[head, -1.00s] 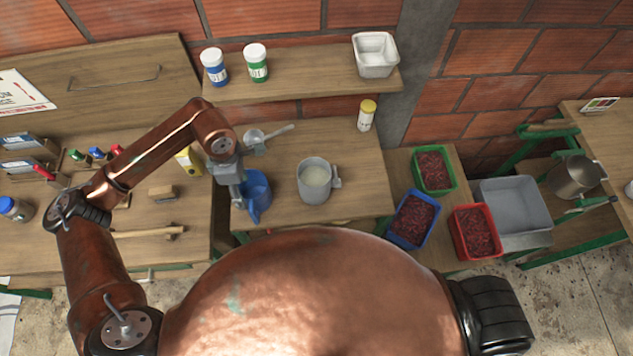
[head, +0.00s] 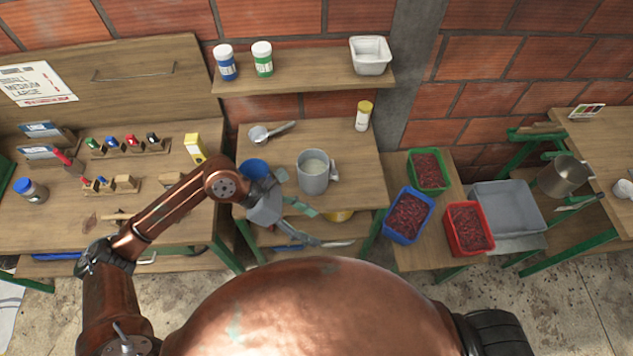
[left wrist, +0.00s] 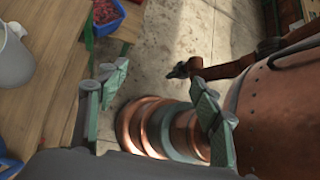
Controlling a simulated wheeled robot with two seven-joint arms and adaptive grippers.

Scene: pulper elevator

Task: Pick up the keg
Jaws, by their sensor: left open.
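I cannot single out a keg with certainty. A dull metal pot (head: 563,176) stands on the lower right bench, and a grey jug (head: 313,174) with pale contents stands on the middle table. My left gripper (head: 315,226) is open and empty in front of the table edge, below the grey jug. In the left wrist view its fingers (left wrist: 158,80) are spread with floor between them. A dark end of my other arm (left wrist: 185,69) shows beyond; its jaw state is unclear.
A blue mug (head: 253,168) stands beside my left wrist. Blue (head: 408,214), green (head: 428,170) and red (head: 468,228) crates of red berries and a grey tub (head: 510,208) stand to the right. The floor in front is clear.

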